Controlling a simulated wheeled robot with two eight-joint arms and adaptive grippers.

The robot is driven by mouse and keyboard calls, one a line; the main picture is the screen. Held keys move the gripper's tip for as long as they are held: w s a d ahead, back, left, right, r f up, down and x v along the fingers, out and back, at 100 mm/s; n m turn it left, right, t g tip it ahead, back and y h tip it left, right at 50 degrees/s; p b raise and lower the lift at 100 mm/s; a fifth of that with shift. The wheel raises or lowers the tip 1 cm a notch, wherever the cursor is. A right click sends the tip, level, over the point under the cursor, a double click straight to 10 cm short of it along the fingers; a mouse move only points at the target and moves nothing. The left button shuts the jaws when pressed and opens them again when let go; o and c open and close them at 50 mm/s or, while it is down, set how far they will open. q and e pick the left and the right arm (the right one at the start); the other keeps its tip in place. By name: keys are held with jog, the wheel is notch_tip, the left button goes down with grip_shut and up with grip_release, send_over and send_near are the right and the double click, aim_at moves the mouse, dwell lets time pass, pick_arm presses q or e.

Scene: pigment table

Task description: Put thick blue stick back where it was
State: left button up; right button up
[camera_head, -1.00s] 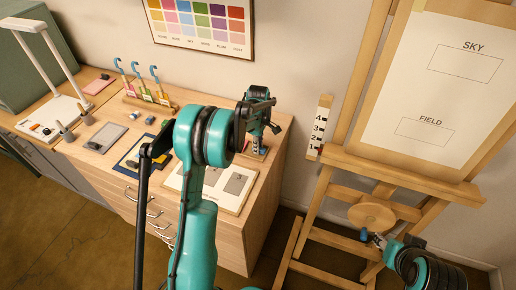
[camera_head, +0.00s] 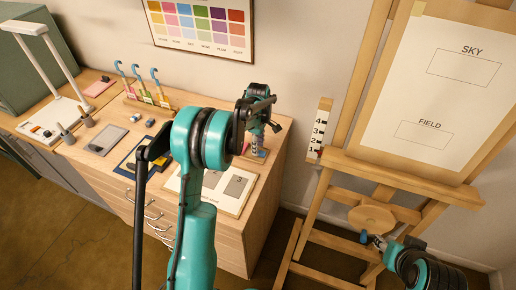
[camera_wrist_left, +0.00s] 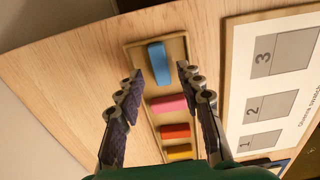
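The thick blue stick (camera_wrist_left: 159,63) lies in the shallow wooden tray (camera_wrist_left: 134,52), at the end of a row with pink (camera_wrist_left: 169,103), red-orange (camera_wrist_left: 175,131) and yellow (camera_wrist_left: 179,152) sticks. My left gripper (camera_wrist_left: 159,73) is open, with one finger on each side of the blue stick and a gap to it on both sides. In the head view the left gripper (camera_head: 256,140) points down over the tray at the tabletop's right end and partly hides it. My right gripper (camera_head: 371,240) is low at the right near the easel; its fingers are too small to read.
A board with grey numbered swatches (camera_wrist_left: 272,100) lies beside the tray. Hooked tools in a rack (camera_head: 150,100), a grey pad (camera_head: 107,138) and a lamp (camera_head: 48,70) stand farther left. The easel (camera_head: 395,180) stands right of the table.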

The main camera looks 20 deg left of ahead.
pick_arm(q)
jog(key=s+d+r+m+t+p, duration=0.1)
jog(key=s+d+r+m, duration=0.15)
jog(key=r, duration=0.55)
jog(key=s+d+r+m+p, duration=0.1)
jog(key=s+r, duration=0.2)
jog(key=r, duration=0.4)
jog(key=s+d+m+t, duration=0.3)
jog(key=s+m, duration=0.4)
jog(key=s, duration=0.3)
jog(key=s+d+m+t, duration=0.3)
jog(key=s+d+m, duration=0.3)
jog(key=s, duration=0.5)
jog(key=shift+s+r+m, duration=0.2)
jog(key=shift+r+m, duration=0.15)
jog(key=shift+m, duration=0.7)
jog(key=shift+f, duration=0.1)
notch_tip(320, 180, down, 6)
jog(key=b, duration=0.5)
jog(key=shift+r+b, duration=0.2)
jog(key=shift+b, duration=0.2)
